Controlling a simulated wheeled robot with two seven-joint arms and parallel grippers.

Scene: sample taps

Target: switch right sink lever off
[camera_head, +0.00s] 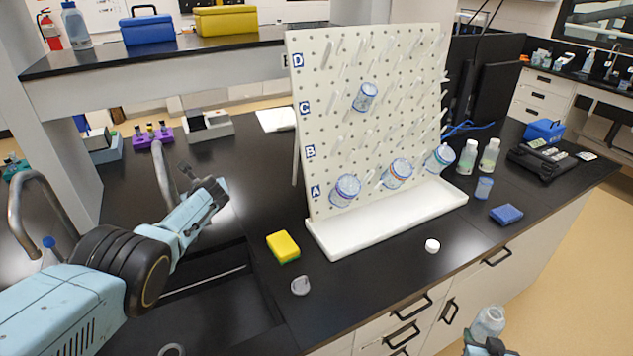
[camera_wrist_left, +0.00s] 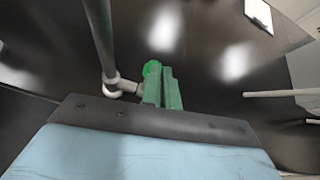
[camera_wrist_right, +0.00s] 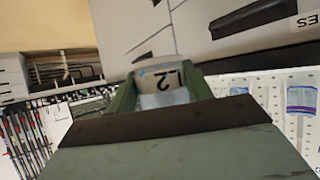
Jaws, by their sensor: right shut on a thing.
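The right sink tap is a grey curved spout (camera_head: 163,165) behind the dark sink basin. In the left wrist view its pipe (camera_wrist_left: 99,35) runs down to a pale fitting with a short lever (camera_wrist_left: 127,86) pointing at my fingers. My right gripper (camera_head: 488,345) is shut on a clear labelled jar (camera_head: 488,320), also in the right wrist view (camera_wrist_right: 160,84).
A second spout (camera_head: 30,205) stands at the left. A yellow sponge (camera_head: 284,247) and a grey cap (camera_head: 300,286) lie right of the basin (camera_head: 215,310). A white pegboard rack (camera_head: 325,150) with hanging jars stands beyond. A shelf (camera_head: 170,58) crosses above the bench.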

